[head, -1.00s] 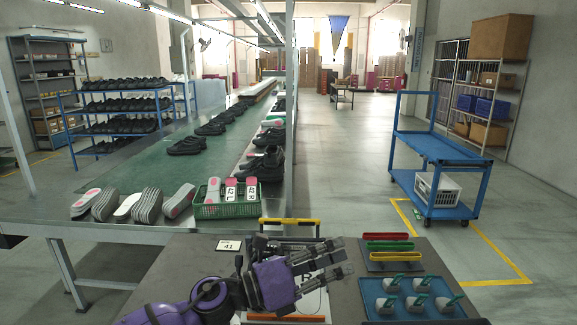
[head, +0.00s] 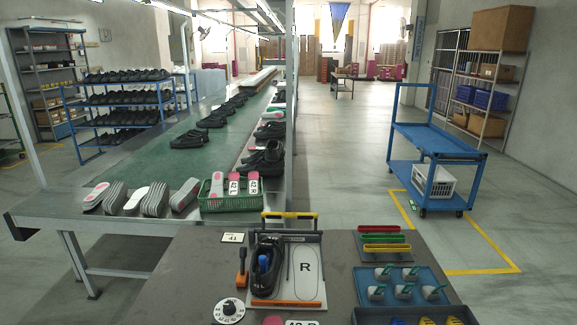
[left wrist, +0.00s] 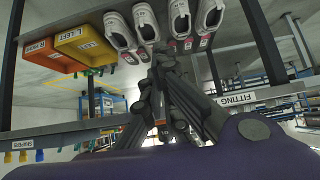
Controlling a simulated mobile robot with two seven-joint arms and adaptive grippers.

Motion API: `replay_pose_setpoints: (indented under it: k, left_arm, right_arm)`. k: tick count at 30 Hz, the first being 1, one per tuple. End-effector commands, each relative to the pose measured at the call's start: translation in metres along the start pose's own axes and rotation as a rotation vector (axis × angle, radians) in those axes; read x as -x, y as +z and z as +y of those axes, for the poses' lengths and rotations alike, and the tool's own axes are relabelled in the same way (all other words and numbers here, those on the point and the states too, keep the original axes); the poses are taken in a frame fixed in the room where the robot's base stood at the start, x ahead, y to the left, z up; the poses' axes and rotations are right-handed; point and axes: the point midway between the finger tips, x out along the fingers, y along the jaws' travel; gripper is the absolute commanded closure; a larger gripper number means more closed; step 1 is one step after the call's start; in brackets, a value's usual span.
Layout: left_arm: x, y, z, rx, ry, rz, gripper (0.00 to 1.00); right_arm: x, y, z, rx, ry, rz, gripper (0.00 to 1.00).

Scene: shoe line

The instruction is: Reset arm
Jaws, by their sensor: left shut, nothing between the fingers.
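My left gripper (left wrist: 165,75) shows in the left wrist view as dark fingers brought together, with nothing between them. White shoes (left wrist: 167,22) show beyond its fingertips at the top of that view. In the head view neither gripper is visible. There the grey workbench (head: 190,275) stands in front of me with a fixture. A black shoe (head: 265,268) sits on the fixture's left side, beside a white plate marked R (head: 306,266).
An orange-handled tool (head: 241,268) and a round dial (head: 229,310) lie left of the fixture. A blue tray (head: 384,294) with several small items is at right. The conveyor (head: 170,160) is beyond, and a blue cart (head: 436,145) stands on the right.

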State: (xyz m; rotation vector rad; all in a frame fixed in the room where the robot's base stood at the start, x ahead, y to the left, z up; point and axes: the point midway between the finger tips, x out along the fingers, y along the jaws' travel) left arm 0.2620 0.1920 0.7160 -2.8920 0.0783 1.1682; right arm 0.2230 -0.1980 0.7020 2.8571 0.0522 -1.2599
Motion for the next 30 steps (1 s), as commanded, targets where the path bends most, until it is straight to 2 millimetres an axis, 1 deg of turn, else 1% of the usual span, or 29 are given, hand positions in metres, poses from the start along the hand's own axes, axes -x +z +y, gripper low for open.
replay_pose_setpoints:
  k: [1,2,3,5,30]
  left_arm:
    - [0.009,0.013,-0.001,0.013,-0.007,-0.021,1.00]
    - [0.013,0.019,-0.001,0.016,-0.010,-0.031,1.00]
    - [0.016,0.025,-0.001,0.019,-0.013,-0.041,1.00]
    - [0.019,0.030,-0.002,0.019,-0.015,-0.051,1.00]
    - [0.019,0.030,-0.002,0.019,-0.015,-0.051,1.00]
  right_arm:
    - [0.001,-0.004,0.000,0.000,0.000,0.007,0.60]
    - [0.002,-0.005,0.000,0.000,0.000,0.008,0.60]
    - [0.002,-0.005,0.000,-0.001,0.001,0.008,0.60]
    - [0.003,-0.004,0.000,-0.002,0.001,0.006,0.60]
    - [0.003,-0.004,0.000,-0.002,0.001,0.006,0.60]
